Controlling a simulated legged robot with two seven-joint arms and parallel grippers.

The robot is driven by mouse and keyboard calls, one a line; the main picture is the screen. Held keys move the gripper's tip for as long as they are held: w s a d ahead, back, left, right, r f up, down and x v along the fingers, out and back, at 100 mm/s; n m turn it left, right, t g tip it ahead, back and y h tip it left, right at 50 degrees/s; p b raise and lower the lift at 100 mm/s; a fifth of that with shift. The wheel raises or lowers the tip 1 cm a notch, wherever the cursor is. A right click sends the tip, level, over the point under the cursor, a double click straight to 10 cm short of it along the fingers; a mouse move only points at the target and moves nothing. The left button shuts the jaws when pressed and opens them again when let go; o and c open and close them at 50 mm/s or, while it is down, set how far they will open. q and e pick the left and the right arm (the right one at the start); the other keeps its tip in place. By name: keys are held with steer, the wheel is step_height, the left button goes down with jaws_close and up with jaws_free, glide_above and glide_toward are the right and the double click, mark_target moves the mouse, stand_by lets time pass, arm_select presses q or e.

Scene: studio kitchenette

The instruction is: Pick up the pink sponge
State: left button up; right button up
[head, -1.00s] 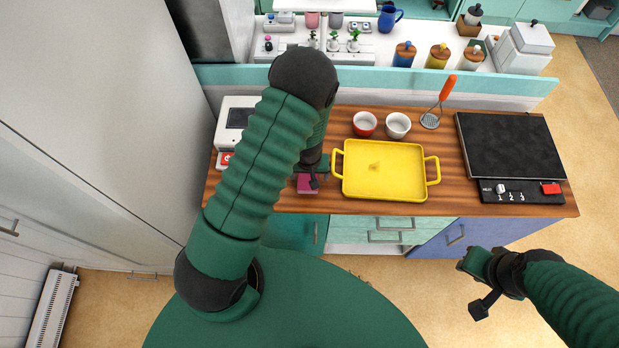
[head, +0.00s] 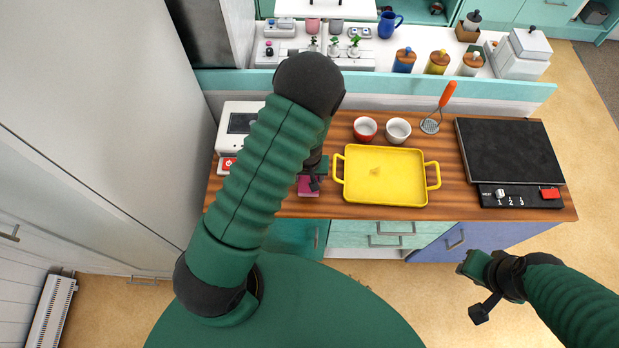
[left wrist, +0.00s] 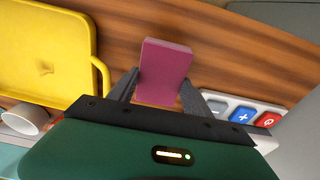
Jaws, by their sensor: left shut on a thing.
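The pink sponge (head: 308,187) is near the front edge of the wooden counter, just left of the yellow tray, partly hidden by my left gripper in the head view. In the left wrist view the sponge (left wrist: 164,72) sits between the two fingers. My left gripper (head: 315,180) is shut on it; its fingers (left wrist: 160,92) press at the sponge's two sides. Whether the sponge touches the counter is hard to tell.
The yellow tray (head: 404,199) lies right of the sponge, its handle close to my left gripper. A white appliance (head: 238,117) is at the left.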

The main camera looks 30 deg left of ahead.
arm_select(q)
step_height(320, 180, up, 2)
steer(key=shift+w, duration=0.1)
steer(key=s+d+b, duration=0.2)
steer(key=s, duration=0.1)
steer(key=s+d+b, duration=0.1)
steer(key=s, duration=0.1)
steer(key=shift+d+f, duration=0.2)
steer(key=shift+d, duration=0.05)
steer(key=s+d+r+p, duration=0.1)
steer(key=s+d+p, duration=0.4)
steer(key=s, duration=0.3)
steer(key=shift+s+d+r+p, duration=0.2)
steer(key=shift+s+p, duration=0.1)
steer(key=shift+s, duration=0.1)
steer(key=o, duration=0.7)
steer(key=c, duration=0.5)
